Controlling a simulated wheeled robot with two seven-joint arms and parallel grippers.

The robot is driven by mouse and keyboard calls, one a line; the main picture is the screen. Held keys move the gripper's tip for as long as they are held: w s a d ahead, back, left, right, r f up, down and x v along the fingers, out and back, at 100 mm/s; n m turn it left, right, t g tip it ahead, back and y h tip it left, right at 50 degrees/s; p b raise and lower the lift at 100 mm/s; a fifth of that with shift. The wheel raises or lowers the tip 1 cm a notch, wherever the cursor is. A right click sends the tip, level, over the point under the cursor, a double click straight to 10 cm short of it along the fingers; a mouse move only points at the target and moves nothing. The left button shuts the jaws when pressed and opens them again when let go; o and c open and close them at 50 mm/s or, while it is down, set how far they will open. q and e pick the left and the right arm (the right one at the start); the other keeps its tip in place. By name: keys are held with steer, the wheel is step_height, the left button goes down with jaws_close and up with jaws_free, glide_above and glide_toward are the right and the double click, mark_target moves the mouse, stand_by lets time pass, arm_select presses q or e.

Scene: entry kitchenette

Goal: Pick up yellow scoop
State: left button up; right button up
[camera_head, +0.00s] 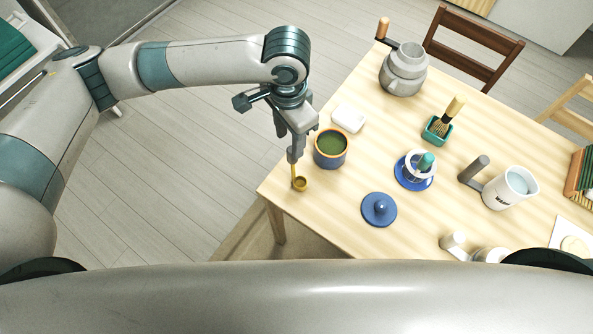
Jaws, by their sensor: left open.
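The yellow scoop (300,184) is at the left corner of the wooden table, its round bowl low and its thin handle rising toward my left gripper. My left gripper (293,156) comes down from above with its fingers at the upper part of the handle. Its jaws are open. I cannot tell from this angle whether the fingers touch the handle. My right gripper is not in view.
A blue jar with green contents (331,147) stands close to the right of the gripper, with a white box (348,117) behind it. A blue lid (379,209) lies farther right. The table's left edge (262,194) is near the scoop.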

arm_select(q)
steer(key=shift+f, duration=0.1)
steer(key=shift+d+f+p, duration=0.1)
steer(key=shift+f+p, duration=0.15)
steer(key=shift+p, duration=0.05)
steer(key=f, duration=0.1)
steer(key=f+p, duration=0.1)
steer(key=f, duration=0.2)
steer(key=shift+s+d, duration=0.15)
steer(key=shift+d, duration=0.15)
steer(key=shift+f, duration=0.25)
steer(key=shift+c, duration=0.7)
jaws_close()
